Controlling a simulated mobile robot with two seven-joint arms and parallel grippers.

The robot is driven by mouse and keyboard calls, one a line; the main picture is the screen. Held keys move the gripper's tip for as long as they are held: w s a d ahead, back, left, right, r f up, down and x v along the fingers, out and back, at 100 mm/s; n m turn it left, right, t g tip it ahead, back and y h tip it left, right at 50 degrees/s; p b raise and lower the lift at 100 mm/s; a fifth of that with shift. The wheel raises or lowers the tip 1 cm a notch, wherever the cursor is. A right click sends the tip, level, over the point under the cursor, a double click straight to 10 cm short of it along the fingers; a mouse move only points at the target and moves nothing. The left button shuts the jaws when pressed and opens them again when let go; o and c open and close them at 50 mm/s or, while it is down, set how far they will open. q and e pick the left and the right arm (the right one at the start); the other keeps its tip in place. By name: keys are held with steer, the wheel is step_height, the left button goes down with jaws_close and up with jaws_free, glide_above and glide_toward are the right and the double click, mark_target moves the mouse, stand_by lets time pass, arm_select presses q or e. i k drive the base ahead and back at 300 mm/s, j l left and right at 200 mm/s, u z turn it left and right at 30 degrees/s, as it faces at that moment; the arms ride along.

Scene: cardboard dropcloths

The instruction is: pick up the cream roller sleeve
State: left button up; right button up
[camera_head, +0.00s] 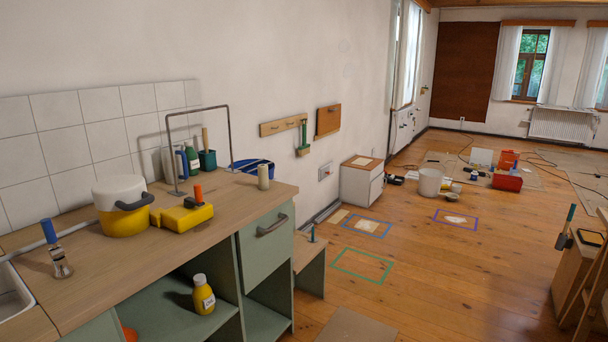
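A thin rod of the frame lies close to the left of the cream cylinder. Neither of my grippers shows in the head view.
A yellow pot with a white lid (120,219) and a yellow tool (183,217) stand on the counter. Green cabinets (266,245) are below. Floor at right is partly clear.

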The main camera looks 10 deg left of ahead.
mark_target(263, 175)
steer(key=i+l+z, duration=0.1)
steer(key=i+z, duration=0.15)
steer(key=i, duration=0.35)
steer(key=i+z, duration=0.3)
steer(key=i, duration=0.35)
steer(key=i+u, duration=0.35)
steer(key=i+l+u, duration=0.1)
steer(key=u, duration=0.25)
steer(key=i+l+u, duration=0.2)
steer(key=u, duration=0.15)
steer(key=i+l+u, duration=0.15)
steer(key=u, duration=0.3)
steer(key=i+l+u, duration=0.2)
steer(key=u, duration=0.2)
steer(key=i+l+u, duration=0.15)
steer(key=l+u, duration=0.15)
steer(key=u, duration=0.15)
steer(key=i+l+u, duration=0.1)
steer(key=l+u, duration=0.2)
steer(key=u, duration=0.15)
steer(key=l+u, duration=0.4)
steer(key=j, duration=0.1)
